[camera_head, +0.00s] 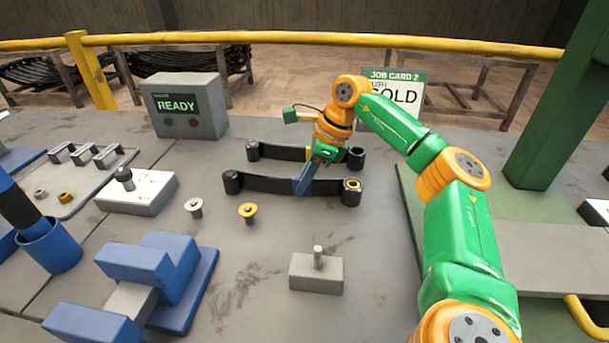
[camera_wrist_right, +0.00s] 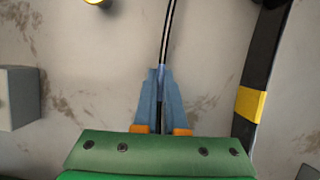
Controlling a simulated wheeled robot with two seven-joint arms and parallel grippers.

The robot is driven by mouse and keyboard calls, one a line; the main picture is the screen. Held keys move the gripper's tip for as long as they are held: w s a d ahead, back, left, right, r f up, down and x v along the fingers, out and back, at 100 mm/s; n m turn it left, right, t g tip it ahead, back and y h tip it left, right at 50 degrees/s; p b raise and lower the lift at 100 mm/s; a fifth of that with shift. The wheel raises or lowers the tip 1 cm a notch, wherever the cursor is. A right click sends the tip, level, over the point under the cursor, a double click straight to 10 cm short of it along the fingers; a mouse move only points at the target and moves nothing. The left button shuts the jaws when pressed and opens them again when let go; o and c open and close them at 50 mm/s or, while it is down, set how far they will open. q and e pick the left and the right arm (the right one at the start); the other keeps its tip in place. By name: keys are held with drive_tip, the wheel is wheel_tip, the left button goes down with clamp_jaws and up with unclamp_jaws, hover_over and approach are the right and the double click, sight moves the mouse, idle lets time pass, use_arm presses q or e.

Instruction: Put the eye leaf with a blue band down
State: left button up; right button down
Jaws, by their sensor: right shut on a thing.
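A black eye leaf (camera_head: 265,184) with a rolled eye at each end lies across the middle of the bench in the head view. My right gripper (camera_head: 304,184) is shut on it right of its middle. In the right wrist view the leaf (camera_wrist_right: 170,40) runs edge-on between the blue-grey fingers (camera_wrist_right: 158,100). My left gripper is not in view.
A second eye leaf (camera_head: 285,152) lies just behind, with a yellow band (camera_wrist_right: 249,104). In front are a brass bolt (camera_head: 248,211), a steel bolt (camera_head: 194,207) and a grey pin block (camera_head: 316,272). Blue blocks (camera_head: 160,265) stand front left; a READY box (camera_head: 186,106) stands behind.

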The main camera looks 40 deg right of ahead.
drive_tip(key=c, duration=1.4)
unclamp_jaws()
drive_tip(key=shift+f, duration=0.1)
drive_tip(key=o, duration=0.4)
drive_tip(key=shift+s+a, duration=0.1)
drive_tip(key=shift+a, duration=0.05)
drive_tip(key=shift+r, duration=0.35)
drive_tip(key=p+v, duration=0.3)
drive_tip(key=v, duration=0.8)
drive_tip(key=shift+s+r, duration=0.2)
drive_tip(key=shift+r, duration=0.1)
drive_tip(key=shift+p, duration=0.3)
